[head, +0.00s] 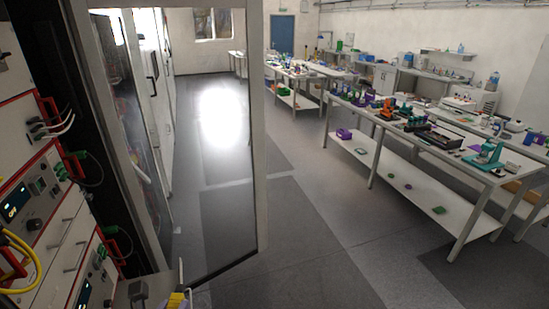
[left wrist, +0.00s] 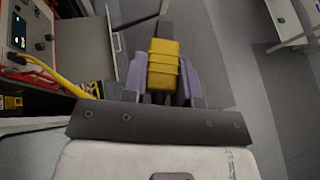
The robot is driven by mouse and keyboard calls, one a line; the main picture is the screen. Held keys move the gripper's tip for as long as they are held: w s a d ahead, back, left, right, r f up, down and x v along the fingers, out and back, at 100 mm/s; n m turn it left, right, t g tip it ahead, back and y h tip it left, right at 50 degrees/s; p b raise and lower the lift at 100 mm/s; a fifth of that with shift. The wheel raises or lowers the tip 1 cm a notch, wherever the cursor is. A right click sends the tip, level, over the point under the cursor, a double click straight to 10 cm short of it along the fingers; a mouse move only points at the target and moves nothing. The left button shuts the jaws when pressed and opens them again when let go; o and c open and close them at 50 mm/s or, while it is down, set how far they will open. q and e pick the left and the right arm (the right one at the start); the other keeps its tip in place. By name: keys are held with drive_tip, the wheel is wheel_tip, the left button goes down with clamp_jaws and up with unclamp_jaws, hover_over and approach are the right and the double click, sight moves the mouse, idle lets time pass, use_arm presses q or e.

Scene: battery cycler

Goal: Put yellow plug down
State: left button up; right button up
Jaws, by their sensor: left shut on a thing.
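The yellow plug (left wrist: 163,66) is upright in the left wrist view, with a dark tip at its far end. My left gripper (left wrist: 161,82) is shut on it, with one lavender finger on each side. In the head view, a bit of the yellow plug (head: 176,300) shows at the bottom edge, right of the cycler rack. Most of the gripper is cut off there. The plug appears held clear of the rack front. My right gripper is in neither view.
The cycler rack (head: 45,225) with red-edged modules and a yellow cable (head: 22,262) stands at the left. A glass door (head: 215,150) stands open beside it. Floor (head: 310,235) is clear to the right, before a cluttered workbench (head: 440,150). A grey panel (left wrist: 112,50) lies left of the plug.

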sight(173, 301)
use_arm(q)
drive_tip(key=r+p, duration=0.1)
drive_tip(key=p, duration=0.1)
drive_tip(key=r+n+y+p, duration=0.1)
drive_tip(key=r+p, duration=0.1)
drive_tip(key=d+r+n+y+p, duration=0.1)
drive_tip(key=p, duration=0.2)
drive_tip(key=shift+s+r, duration=0.2)
drive_tip(key=shift+r, duration=0.15)
drive_tip(key=s+n+y+p, duration=0.1)
drive_tip(key=p, duration=0.1)
drive_tip(key=s+a+r+n+g+y+p, duration=0.1)
drive_tip(key=p, duration=0.1)
drive_tip(key=n+y+p, duration=0.1)
drive_tip(key=p, duration=0.1)
drive_tip(key=shift+s+a+r+y, duration=0.2)
drive_tip(key=shift+s+r+y, duration=0.05)
drive_tip(key=shift+s+y, duration=0.15)
drive_tip(key=shift+f, duration=0.1)
